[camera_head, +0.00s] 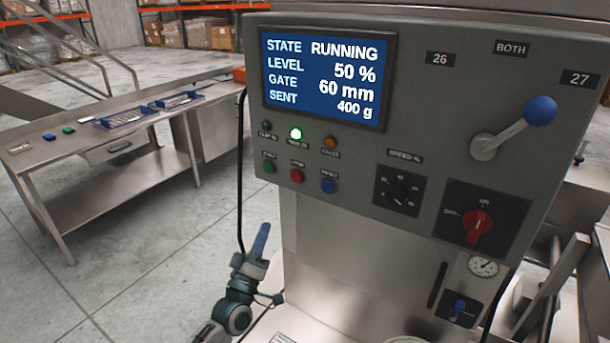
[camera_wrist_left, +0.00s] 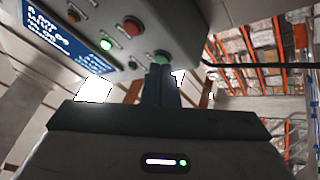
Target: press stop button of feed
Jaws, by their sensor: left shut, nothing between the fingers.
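The grey control panel (camera_head: 350,215) carries a row of three buttons: green (camera_head: 270,166), red (camera_head: 297,176) and blue (camera_head: 328,186). The small labels above them are too blurred to read surely; the red one appears to be the stop button. It also shows in the left wrist view (camera_wrist_left: 132,26), with the green button (camera_wrist_left: 162,56) nearer my fingertips. My left gripper (camera_head: 262,234) is shut and empty, pointing up, below the panel's lower left edge and apart from the buttons in the head view. My right gripper is not in view.
The screen (camera_head: 325,80) reads RUNNING, level 50 %, gate 60 mm, sent 400 g. A green lamp (camera_head: 296,133) is lit. A black cable (camera_head: 241,170) hangs at the panel's left. A steel table (camera_head: 125,185) stands at left, with open floor between.

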